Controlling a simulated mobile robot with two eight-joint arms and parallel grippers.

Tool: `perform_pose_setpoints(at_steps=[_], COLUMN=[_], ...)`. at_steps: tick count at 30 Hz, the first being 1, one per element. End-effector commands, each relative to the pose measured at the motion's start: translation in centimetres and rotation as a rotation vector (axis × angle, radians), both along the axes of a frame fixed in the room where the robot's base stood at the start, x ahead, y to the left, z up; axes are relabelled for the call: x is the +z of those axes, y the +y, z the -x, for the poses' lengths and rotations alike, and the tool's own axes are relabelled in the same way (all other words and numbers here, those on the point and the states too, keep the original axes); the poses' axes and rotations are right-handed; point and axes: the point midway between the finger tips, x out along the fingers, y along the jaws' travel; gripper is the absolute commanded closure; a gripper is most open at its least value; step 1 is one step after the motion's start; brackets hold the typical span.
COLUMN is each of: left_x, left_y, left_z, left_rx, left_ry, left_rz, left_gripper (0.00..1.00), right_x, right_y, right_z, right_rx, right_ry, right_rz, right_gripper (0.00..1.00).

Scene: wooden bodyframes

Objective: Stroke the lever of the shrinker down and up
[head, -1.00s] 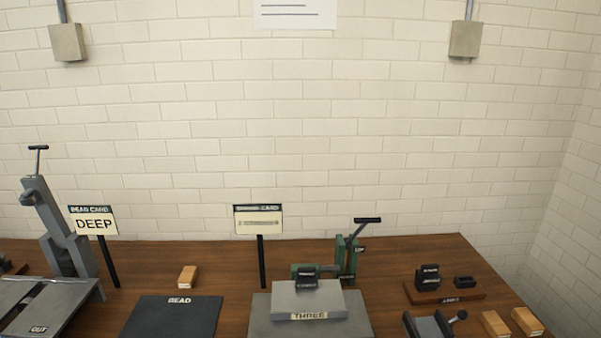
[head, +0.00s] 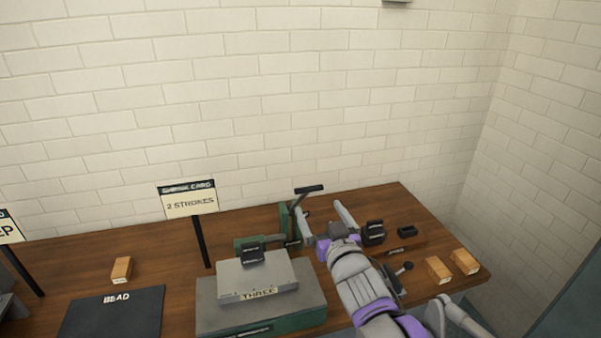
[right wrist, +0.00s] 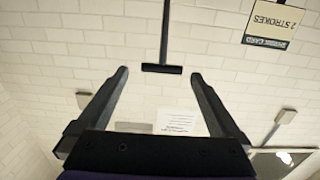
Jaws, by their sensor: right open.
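The shrinker is a green machine (head: 285,222) with a grey plate (head: 255,275) in front, labelled THREE. Its lever (head: 309,189) stands up behind, a dark stem with a black crossbar on top. My right gripper (head: 318,206) is open and empty, in front of and just right of the lever in the head view. In the right wrist view the lever's crossbar (right wrist: 162,68) appears between the open fingertips (right wrist: 159,73), with no contact that I can make out. A card (head: 191,199) beside the shrinker reads 2 STROKES. My left gripper is out of view.
A black BEAD plate (head: 112,312) and a wooden block (head: 121,269) lie to the left. Small black blocks (head: 374,232) and two wooden blocks (head: 438,270) are at the right. The brick wall (head: 250,110) stands behind the table.

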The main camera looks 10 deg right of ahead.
Motion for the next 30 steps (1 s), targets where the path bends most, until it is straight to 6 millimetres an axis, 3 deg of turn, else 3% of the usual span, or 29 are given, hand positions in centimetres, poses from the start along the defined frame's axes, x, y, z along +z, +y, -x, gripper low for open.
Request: perform_pose_setpoints(at_steps=[8, 21, 30], left_x=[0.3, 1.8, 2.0], left_y=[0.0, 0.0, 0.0], left_z=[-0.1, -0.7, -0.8], left_rx=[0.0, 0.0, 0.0], left_ry=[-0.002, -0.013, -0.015], left_rz=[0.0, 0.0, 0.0], left_gripper=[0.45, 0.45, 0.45], right_x=[1.0, 1.1, 0.9], right_y=[0.4, 0.6, 0.7], right_z=[-2.6, -9.9, -11.4], right_rx=[0.017, 0.016, 0.016], right_ry=[-0.041, -0.04, -0.039], right_rz=[-0.001, -0.001, -0.001], right_gripper=[0.0, 0.0, 0.0])
